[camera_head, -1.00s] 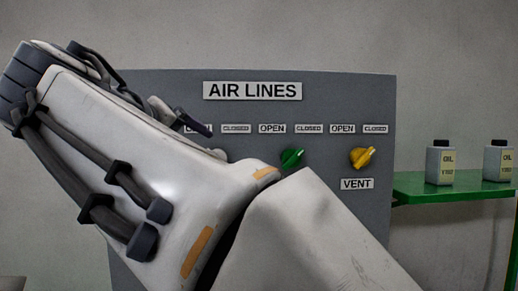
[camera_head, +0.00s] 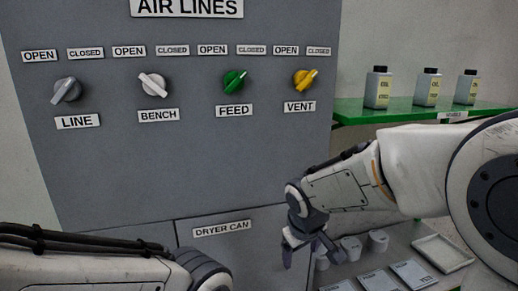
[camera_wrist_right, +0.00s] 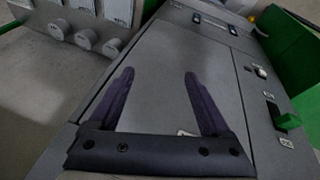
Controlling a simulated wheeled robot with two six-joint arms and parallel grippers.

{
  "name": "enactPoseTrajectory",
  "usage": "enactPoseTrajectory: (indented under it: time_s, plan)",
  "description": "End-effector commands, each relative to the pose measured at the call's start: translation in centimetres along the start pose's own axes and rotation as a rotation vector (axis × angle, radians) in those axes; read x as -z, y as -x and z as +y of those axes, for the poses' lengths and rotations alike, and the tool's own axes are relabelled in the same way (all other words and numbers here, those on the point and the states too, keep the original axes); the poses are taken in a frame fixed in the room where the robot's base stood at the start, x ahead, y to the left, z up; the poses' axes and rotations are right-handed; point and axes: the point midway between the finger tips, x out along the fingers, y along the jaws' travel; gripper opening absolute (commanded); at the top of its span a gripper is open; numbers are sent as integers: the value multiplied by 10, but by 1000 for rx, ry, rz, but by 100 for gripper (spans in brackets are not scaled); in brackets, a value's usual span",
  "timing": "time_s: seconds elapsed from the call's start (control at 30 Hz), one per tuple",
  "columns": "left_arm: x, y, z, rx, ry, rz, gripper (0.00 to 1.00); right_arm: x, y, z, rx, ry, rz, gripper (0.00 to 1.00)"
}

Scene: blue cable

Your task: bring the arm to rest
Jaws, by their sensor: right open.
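My right arm comes in from the right in the head view. Its gripper (camera_head: 312,256) hangs low in front of the grey cabinet, to the right of the DRYER CAN label (camera_head: 222,229). In the right wrist view the two dark fingers (camera_wrist_right: 158,76) stand wide apart with nothing between them, over a grey panel surface. My left arm lies across the bottom left of the head view; its fingers are outside the picture. No blue cable shows.
The AIR LINES panel (camera_head: 190,150) carries a grey LINE knob (camera_head: 67,90), white BENCH knob (camera_head: 153,85), green FEED knob (camera_head: 235,81) and yellow VENT knob (camera_head: 305,81). Oil bottles (camera_head: 378,88) stand on a green shelf (camera_head: 350,112). White cylinders (camera_head: 378,240) and a tray (camera_head: 443,253) lie below my right arm.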

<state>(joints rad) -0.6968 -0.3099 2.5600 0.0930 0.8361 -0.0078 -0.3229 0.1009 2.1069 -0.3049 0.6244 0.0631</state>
Motion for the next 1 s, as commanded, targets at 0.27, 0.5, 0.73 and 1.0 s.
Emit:
enactPoseTrajectory:
  time_s: [0.27, 0.5, 0.73, 1.0]
  plan:
    - [0, 0, 0, 0, 0, 0, 50, -92, -31, 14, 73, -267, -77, 81]
    - [0, 0, 0, 0, 0, 0, 50, -143, -41, 14, 93, -431, -110, 81]
    - [-1, -16, -1, 0, 1, 0, 50, -159, -49, -8, 121, -434, -123, 81]
    - [-3, -46, -3, 0, 3, 0, 50, -163, -53, -60, 180, -289, -146, 81]
